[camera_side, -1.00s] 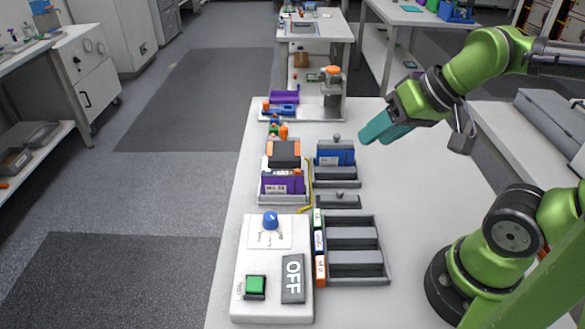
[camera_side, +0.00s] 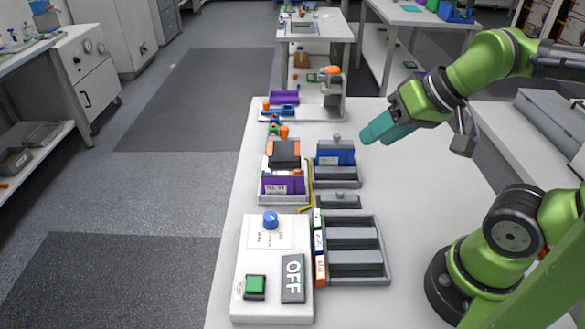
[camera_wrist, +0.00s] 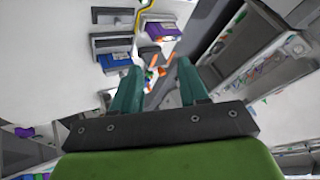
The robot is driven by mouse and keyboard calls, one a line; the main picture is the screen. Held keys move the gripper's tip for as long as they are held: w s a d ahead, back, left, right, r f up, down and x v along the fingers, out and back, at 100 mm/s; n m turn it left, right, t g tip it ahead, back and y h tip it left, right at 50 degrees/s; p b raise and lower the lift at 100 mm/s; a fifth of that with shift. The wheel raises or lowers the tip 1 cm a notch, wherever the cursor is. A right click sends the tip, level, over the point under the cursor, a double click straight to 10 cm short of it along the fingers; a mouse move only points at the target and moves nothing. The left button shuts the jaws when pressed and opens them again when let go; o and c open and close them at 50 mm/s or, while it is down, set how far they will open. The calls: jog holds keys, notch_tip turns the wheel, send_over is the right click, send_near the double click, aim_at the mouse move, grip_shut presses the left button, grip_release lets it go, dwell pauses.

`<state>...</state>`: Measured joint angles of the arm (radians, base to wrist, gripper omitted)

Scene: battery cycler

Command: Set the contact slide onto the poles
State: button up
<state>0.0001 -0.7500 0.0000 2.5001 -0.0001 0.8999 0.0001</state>
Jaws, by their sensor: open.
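My gripper (camera_side: 376,132) has teal fingers and hangs over the bare right part of the bench, right of the blue cell. In the wrist view its fingers (camera_wrist: 158,88) stand apart with nothing between them. A grey slide-like bar with a small knob (camera_side: 338,201) lies in front of the bay with the blue cell (camera_side: 335,154); I take it for the contact slide, but cannot be sure. Another grey knob (camera_side: 337,138) shows behind the blue cell. A purple cell (camera_side: 282,186) stands in the left bay, with a black, orange-edged block (camera_side: 284,152) behind it. The poles are not clearly distinguishable.
A white control box (camera_side: 252,305) with a blue knob, green button and OFF plate stands at the front left. Beside it is a grey rack (camera_side: 384,268) with empty-looking slots. A yellow bent piece (camera_side: 309,180) runs between the bays.

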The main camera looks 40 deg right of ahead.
dwell(0.4)
jog(key=shift+o, duration=0.6)
notch_tip(320, 180, up, 3)
jog(key=m+g+h, duration=0.2)
jog(key=m+g, duration=0.5)
jog(key=m, duration=0.1)
send_over(284, 128)
notch_tip(284, 128, down, 17)
jog(key=shift+r, duration=0.1)
jog(key=shift+c, duration=0.4)
grip_shut()
